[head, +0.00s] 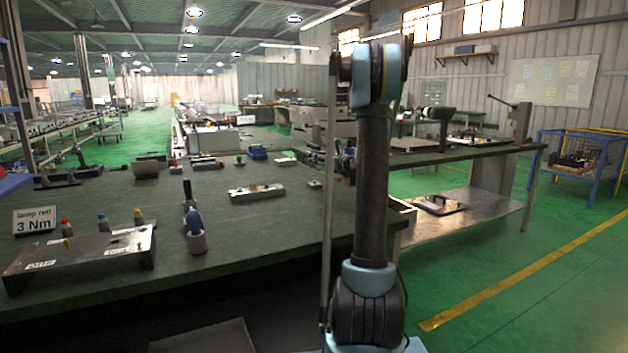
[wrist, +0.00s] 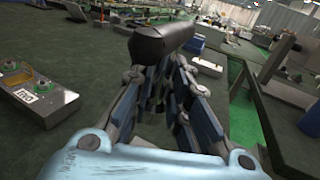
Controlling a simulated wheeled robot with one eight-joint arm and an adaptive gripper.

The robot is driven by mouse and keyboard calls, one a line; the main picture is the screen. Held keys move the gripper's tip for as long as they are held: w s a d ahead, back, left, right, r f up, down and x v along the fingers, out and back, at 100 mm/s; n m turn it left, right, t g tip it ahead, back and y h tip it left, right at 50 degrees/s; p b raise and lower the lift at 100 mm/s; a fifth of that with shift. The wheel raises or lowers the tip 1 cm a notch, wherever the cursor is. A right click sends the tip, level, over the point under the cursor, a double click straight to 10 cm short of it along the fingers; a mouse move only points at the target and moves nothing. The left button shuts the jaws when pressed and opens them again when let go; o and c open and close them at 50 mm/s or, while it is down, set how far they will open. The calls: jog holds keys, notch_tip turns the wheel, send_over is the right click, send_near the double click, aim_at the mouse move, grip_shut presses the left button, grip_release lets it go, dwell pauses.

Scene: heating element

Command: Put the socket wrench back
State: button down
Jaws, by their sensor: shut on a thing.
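My gripper (wrist: 168,98) is shut on a thick black cylindrical piece, which looks like part of the socket wrench (wrist: 165,40). It lies across the fingertips in the wrist view; its far end and any socket head cannot be made out. In the head view my gripper is mostly hidden behind my arm, over the right side of the dark green workbench (head: 280,215). No empty place for the wrench can be clearly told in either view.
On the bench stand a metal plate with coloured-top pieces (head: 90,248), a "lamp red 3 Nm" sign (head: 35,220), a blue-topped tool in a grey holder (head: 196,236) and a metal block (head: 257,192), also in the wrist view (wrist: 35,92).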

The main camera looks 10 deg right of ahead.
jog(key=shift+d+f, duration=0.15)
jog(key=shift+f, duration=3.4)
jog(key=c, duration=1.5)
grip_release()
jog(key=shift+c, duration=0.2)
jog(key=shift+s+d, duration=0.1)
jog(key=v, duration=1)
jog(key=shift+s+d, duration=0.1)
jog(key=shift+s, duration=0.1)
jog(key=shift+s+d, duration=0.4)
jog(key=shift+s, duration=0.1)
